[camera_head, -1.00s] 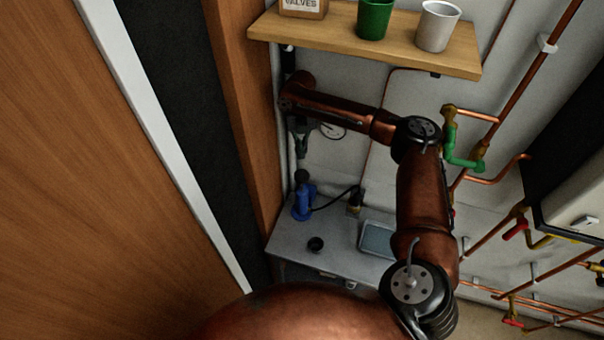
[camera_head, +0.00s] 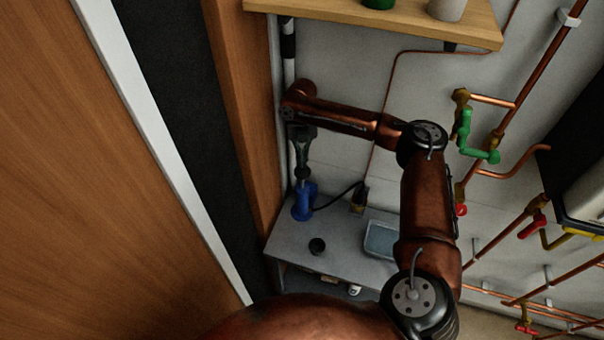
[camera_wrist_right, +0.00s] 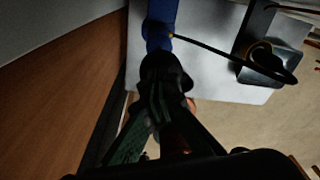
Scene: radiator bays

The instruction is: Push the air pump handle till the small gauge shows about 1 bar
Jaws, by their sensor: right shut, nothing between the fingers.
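The blue air pump (camera_head: 304,208) stands upright at the back left of the grey bench. Its blue body also shows at the top of the wrist view (camera_wrist_right: 161,24). Its black handle (camera_wrist_right: 163,70) is just ahead of my right gripper's fingertips. My right gripper (camera_head: 302,172) points down directly above the pump, shut with nothing between its fingers. The fingers look touching or very close to the handle; I cannot tell which. A black hose runs right from the pump to a dark fitting (camera_head: 359,200). No gauge face is readable now. My left gripper is out of view.
A wooden shelf (camera_head: 400,25) hangs above. A wooden panel (camera_head: 245,120) stands close on the left. Copper pipes with a green valve handle (camera_head: 476,152) are at right.

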